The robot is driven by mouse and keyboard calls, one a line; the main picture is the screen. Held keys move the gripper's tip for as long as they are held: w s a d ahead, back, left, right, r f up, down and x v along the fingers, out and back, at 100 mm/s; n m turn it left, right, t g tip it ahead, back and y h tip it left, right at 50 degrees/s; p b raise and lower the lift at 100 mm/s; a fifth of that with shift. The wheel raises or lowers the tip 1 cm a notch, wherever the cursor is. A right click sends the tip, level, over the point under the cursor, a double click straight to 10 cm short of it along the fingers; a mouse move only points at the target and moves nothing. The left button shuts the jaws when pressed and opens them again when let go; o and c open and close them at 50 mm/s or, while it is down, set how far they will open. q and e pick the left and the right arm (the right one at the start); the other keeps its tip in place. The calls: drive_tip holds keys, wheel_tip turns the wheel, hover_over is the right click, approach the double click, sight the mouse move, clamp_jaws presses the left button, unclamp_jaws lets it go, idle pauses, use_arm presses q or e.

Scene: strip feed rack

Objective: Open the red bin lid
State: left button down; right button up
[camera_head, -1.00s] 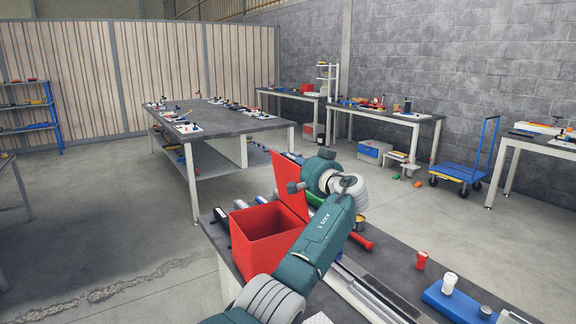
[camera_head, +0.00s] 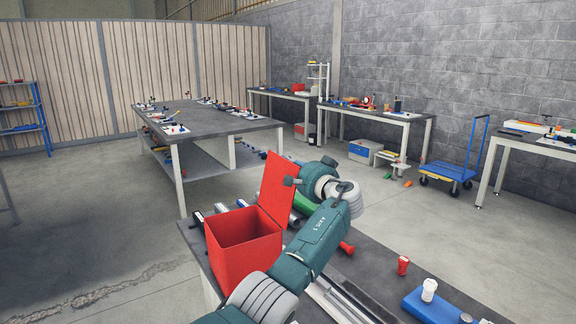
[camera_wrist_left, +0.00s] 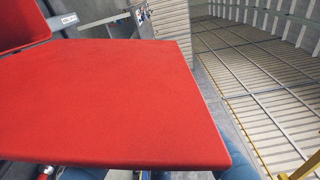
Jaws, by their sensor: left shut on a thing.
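The red bin (camera_head: 240,258) stands on the near dark bench in the head view, its top uncovered and its inside visible. Its red lid (camera_head: 275,190) stands up steeply from the bin's right-hand edge. My left gripper (camera_head: 291,181) is at the lid's right edge, shut on it; the fingertips are mostly hidden. In the left wrist view the lid (camera_wrist_left: 110,100) fills most of the picture, with blue finger parts showing under its lower edge. Part of the bin (camera_wrist_left: 22,25) shows at upper left there. My right gripper is not in view.
On the near bench (camera_head: 388,272), a red-capped item (camera_head: 403,265), a white-topped item (camera_head: 429,290) and a blue block (camera_head: 432,307) lie right of my arm. Metal rails run beneath it. A long table (camera_head: 205,122) stands behind, with open floor between.

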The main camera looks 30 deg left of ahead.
use_arm(q)
drive_tip(key=shift+f, duration=0.25)
drive_tip(key=c, duration=1.8)
unclamp_jaws()
drive_tip(key=shift+c, duration=0.2)
drive_tip(key=shift+r, duration=0.1)
drive_tip(key=shift+s+d, duration=0.1)
drive_tip(key=v, duration=1.1)
drive_tip(key=shift+d, duration=0.35)
drive_tip(key=shift+s, duration=0.15)
